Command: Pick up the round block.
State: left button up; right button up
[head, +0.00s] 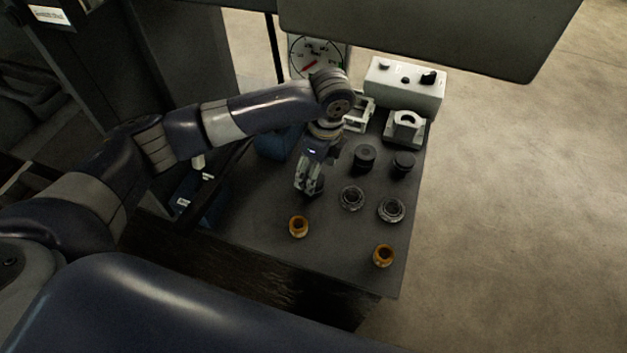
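Two dark round blocks stand side by side on the grey table (265,240): a taller, wider one (364,157) and a smaller one (403,164) to its right. I cannot tell which one the task names. My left gripper (307,190) points down over the table, to the left of and nearer than both blocks, apart from them. No held object shows in it. My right gripper is not in view.
Two dark metal rings (352,198) (391,209) and two orange-brown rings (298,226) (384,256) lie nearer. A white box with knobs (405,84), a white bracket (405,127) and a dial gauge (314,58) stand behind. Open floor lies right.

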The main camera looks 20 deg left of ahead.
pick_arm(q)
jog(key=shift+w+f, duration=0.1)
jog(key=shift+f, duration=0.25)
jog(key=f, duration=0.1)
jog(key=f+p, duration=0.1)
jog(key=f, duration=0.1)
jog(key=a+f, duration=0.1)
jog(key=f, duration=0.1)
jog(key=shift+w, duration=0.25)
jog(key=shift+c, duration=0.7)
jog(key=c, duration=1)
jog(key=shift+w+d+r, duration=0.1)
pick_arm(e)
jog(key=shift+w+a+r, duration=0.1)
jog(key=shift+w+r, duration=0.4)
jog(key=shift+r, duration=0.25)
